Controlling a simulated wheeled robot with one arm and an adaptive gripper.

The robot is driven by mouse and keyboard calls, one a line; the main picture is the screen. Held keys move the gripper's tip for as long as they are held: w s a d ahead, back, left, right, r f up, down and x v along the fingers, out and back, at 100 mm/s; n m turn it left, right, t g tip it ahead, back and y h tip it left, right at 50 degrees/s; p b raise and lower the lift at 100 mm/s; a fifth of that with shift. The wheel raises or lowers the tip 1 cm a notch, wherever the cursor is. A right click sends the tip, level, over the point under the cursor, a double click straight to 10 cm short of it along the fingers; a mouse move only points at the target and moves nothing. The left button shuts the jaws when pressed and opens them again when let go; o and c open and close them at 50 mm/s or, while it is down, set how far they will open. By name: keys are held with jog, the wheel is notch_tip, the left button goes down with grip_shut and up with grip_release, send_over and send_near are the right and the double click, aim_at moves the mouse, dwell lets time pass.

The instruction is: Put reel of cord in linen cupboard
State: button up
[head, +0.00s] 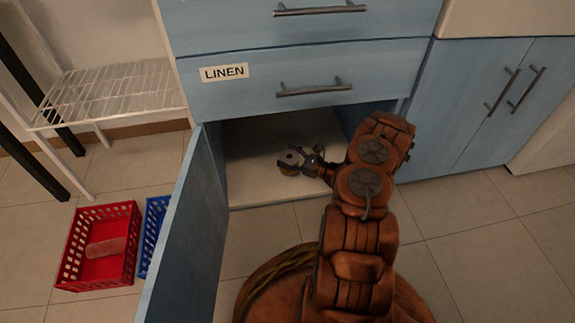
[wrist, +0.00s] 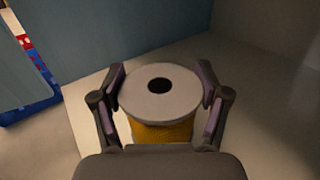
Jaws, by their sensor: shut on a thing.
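The reel of cord has a pale round end with a dark hole and yellow-orange cord below it. It stands out in the wrist view (wrist: 160,128) between the two fingers of my gripper (wrist: 160,98). In the head view the reel (head: 290,160) is inside the open lower compartment of the cupboard labelled LINEN (head: 245,190). My gripper (head: 300,162) is shut on the reel there, reaching in from the right. The reel looks upright, close to the compartment floor; I cannot tell whether it touches it. The blue cupboard door (head: 185,240) is swung open on the left.
A red basket (head: 75,245) holding a reddish item and a blue basket (head: 150,235) stand on the floor left of the door. A white wire rack (head: 115,90) is at the left. Closed blue drawers (head: 300,60) sit above the compartment. The compartment floor around the reel is mostly clear.

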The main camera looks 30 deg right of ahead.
jog(key=shift+f+b, duration=0.9)
jog(key=shift+f, duration=0.8)
jog(key=shift+f, duration=0.15)
jog(key=o, duration=1.2)
jog(key=shift+s+d+r, duration=0.2)
jog(key=shift+s+r, duration=0.05)
jog(key=shift+s, duration=0.1)
jog(key=p+v, duration=0.4)
jog(key=v, duration=0.7)
jog(key=shift+s+f+p, duration=0.1)
jog(key=shift+s+p, duration=0.1)
jog(key=shift+p, duration=0.2)
